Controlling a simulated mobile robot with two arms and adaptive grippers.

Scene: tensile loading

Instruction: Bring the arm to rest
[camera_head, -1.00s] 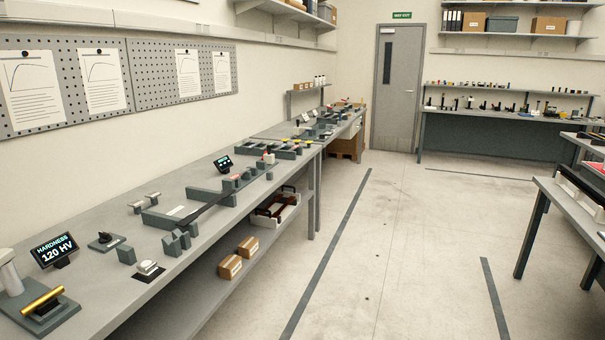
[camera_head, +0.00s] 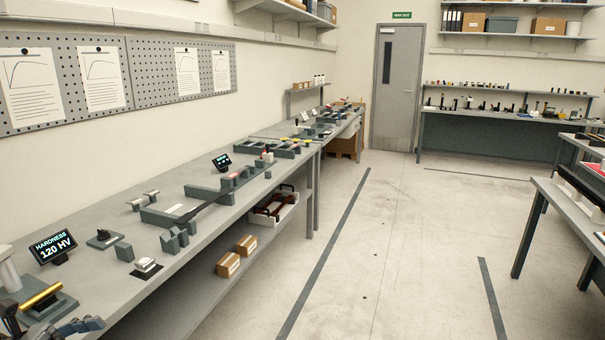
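Part of my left gripper (camera_head: 72,327) shows at the bottom left corner of the head view, as dark and blue-grey jointed pieces cut off by the frame edge. It is in front of the grey stand with a brass-coloured cylinder (camera_head: 41,296), at the near end of the long grey bench. I cannot tell whether it is open or shut, or whether it touches the stand. My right gripper is out of view.
The bench (camera_head: 110,290) carries a hardness display reading 120 HV (camera_head: 53,247), a small block on a black pad (camera_head: 146,267) and several grey fixtures. Cardboard boxes (camera_head: 228,264) stand on its lower shelf. The floor (camera_head: 400,250) to the right is clear.

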